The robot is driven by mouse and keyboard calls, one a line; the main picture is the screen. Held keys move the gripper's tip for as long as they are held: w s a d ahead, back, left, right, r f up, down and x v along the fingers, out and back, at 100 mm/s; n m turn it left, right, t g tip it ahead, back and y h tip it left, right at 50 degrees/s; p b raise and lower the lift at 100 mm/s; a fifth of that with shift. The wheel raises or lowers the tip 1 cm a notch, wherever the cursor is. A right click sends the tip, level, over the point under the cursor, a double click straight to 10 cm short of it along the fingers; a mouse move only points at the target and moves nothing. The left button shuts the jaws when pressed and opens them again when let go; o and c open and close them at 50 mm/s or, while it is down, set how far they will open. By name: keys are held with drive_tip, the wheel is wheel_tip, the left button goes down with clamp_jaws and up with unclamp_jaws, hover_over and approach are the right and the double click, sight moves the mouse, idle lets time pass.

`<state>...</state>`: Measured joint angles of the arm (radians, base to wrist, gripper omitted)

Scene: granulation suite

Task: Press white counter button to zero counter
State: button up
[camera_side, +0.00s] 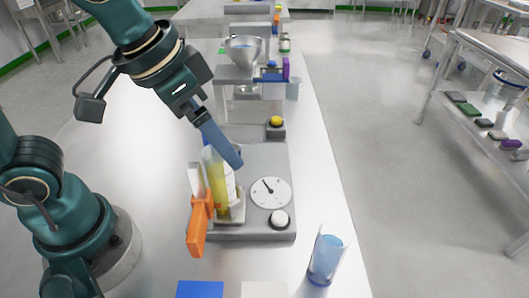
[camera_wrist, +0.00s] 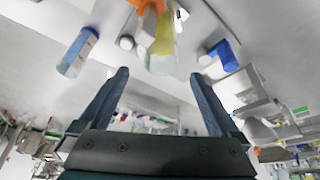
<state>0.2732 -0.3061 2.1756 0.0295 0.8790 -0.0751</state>
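The white button (camera_side: 280,219) sits at the front right corner of a grey base plate, just in front of a white round dial (camera_side: 270,192) with a black needle. A clear cylinder with yellow contents (camera_side: 219,181) stands on the plate left of the dial, beside an orange handle (camera_side: 199,228). My gripper (camera_side: 232,158) is above the plate behind the dial, tilted down to the right and apart from the button. In the wrist view my gripper (camera_wrist: 159,75) has its fingers spread with nothing between them. A round white piece there cannot be surely identified.
A clear blue cup (camera_side: 326,258) stands right of the plate, near the table edge. A yellow button on a grey box (camera_side: 276,130) is behind the plate. Blue and white patches (camera_side: 200,290) lie in front. A funnel stand (camera_side: 243,55) is farther back.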

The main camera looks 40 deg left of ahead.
clamp_jaws()
idle(0.3)
idle(1.1)
drive_tip(key=c, duration=0.9)
unclamp_jaws()
clamp_jaws()
drive_tip(key=w+d+m+t, duration=0.1)
drive_tip(key=d+m, duration=0.4)
drive_tip(key=m, duration=0.7)
drive_tip(key=w+d+m+t, duration=0.2)
drive_tip(key=w+d+m, duration=0.2)
drive_tip(key=m, duration=0.9)
drive_tip(key=shift+d+f+m, duration=0.3)
drive_tip(key=shift+d+f, duration=0.15)
drive_tip(key=shift+d, duration=0.2)
